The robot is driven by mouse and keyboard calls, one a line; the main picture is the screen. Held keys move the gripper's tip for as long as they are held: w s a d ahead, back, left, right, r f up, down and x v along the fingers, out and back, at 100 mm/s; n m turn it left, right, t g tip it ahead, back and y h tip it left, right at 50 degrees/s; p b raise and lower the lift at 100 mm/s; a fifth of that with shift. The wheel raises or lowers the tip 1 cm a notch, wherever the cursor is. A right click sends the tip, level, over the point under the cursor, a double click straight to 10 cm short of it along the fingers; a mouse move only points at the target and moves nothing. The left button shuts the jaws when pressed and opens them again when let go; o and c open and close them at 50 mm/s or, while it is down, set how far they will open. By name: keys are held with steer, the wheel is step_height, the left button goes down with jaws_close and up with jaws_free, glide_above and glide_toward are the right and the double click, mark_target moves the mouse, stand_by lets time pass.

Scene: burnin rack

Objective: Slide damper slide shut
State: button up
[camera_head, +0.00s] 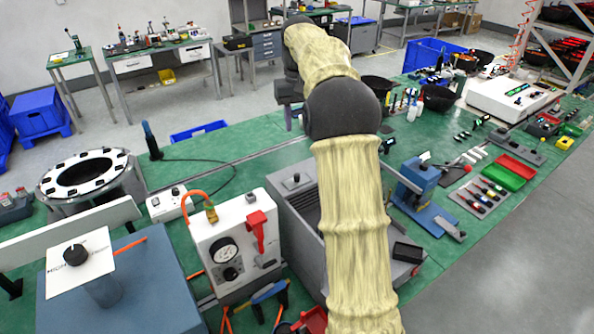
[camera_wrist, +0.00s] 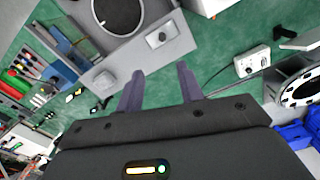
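A grey plate with a small dark knob, which looks like the damper slide (camera_head: 297,184), lies on top of a grey box (camera_head: 290,215) in the head view. In the wrist view the slide (camera_wrist: 174,45) sits beside a dark round opening (camera_wrist: 118,12), which appears uncovered. In the head view my arm hides that opening. My gripper (camera_wrist: 161,84) is open and empty, its two fingers apart and pointing toward the slide's knob. It is clear of the slide, above the bench. In the head view the gripper is small and partly hidden behind my arm.
A white gauge panel (camera_head: 235,243) with an orange hose stands left of the grey box. A small white knob box (camera_head: 168,205) and a ringed drum (camera_head: 85,176) stand farther left. A blue press (camera_head: 418,180) stands right. Green bench (camera_head: 220,150) is clear behind the box.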

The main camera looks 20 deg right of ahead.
mark_target(297, 175)
steer(key=f+p, duration=0.1)
steer(key=f, duration=1)
steer(key=f+p, duration=0.1)
steer(key=f, duration=0.4)
steer(key=shift+w+a+f+p, duration=0.15)
steer(key=shift+a+f+p, duration=0.15)
steer(key=shift+f, duration=0.1)
jaws_close()
